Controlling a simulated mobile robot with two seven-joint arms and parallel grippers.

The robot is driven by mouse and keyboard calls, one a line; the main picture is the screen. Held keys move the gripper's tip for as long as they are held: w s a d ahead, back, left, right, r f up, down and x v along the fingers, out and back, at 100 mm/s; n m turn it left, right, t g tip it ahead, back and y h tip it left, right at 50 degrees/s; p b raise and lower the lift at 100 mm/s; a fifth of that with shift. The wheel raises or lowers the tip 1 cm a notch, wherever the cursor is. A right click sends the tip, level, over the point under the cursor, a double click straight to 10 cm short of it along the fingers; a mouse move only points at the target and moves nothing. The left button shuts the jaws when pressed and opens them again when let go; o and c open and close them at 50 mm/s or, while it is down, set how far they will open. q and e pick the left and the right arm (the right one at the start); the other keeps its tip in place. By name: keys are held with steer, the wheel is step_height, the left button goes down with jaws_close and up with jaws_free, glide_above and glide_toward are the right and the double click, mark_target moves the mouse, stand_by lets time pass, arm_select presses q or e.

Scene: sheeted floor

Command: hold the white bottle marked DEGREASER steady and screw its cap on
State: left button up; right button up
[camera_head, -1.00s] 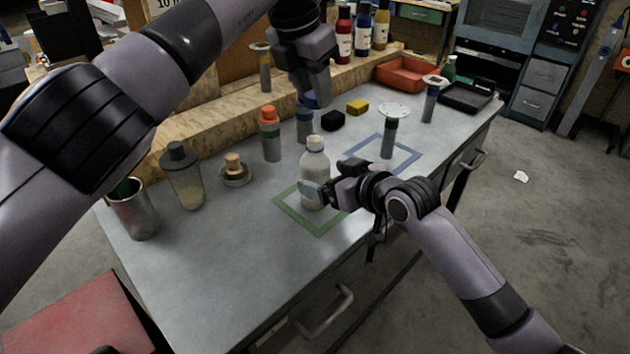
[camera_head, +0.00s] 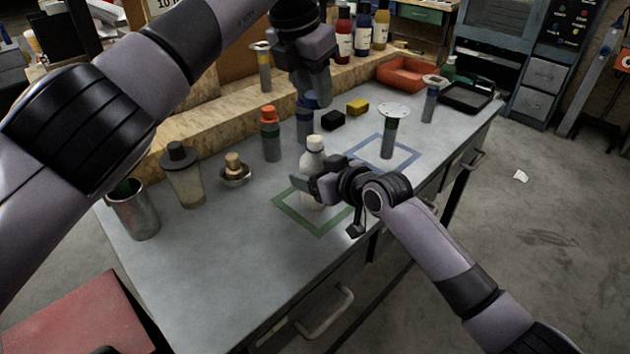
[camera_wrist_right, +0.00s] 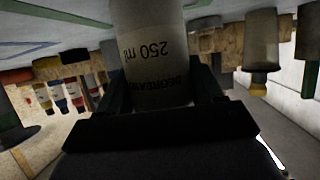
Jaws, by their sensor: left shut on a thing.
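The white bottle (camera_head: 313,163) stands upright inside the green square on the bench, with a pale top. My right gripper (camera_head: 314,186) is around its body, one finger in front. In the right wrist view the bottle (camera_wrist_right: 155,55) is between the two dark fingers of that gripper (camera_wrist_right: 162,90), its DEGREASER label upside down. The fingers look open, close to its sides. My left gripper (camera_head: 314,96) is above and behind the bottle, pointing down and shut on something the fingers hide. I cannot make out a separate cap.
A blue-capped bottle (camera_head: 304,122) and an orange-capped bottle (camera_head: 270,135) stand behind. The front left bench is clear.

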steer(key=c, duration=0.7)
arm_select(q)
glide_above(317, 138)
steer(key=shift+s+a+f, duration=0.1)
steer(key=shift+a+f, duration=0.05)
steer(key=shift+f, duration=1.15)
steer(key=shift+s+a+f, duration=0.1)
steer(key=shift+a+f, duration=0.05)
steer(key=shift+f, duration=1.1)
steer(key=shift+f, duration=0.85)
steer(key=shift+f, duration=0.6)
arm_select(e)
jaws_close()
arm_select(q)
steer(key=m+g+h, duration=0.1)
steer(key=m, duration=0.3)
steer(key=shift+w+m, duration=0.1)
steer(key=shift+m, duration=0.3)
steer(key=shift+m+g, duration=0.3)
steer(key=shift+m, duration=0.5)
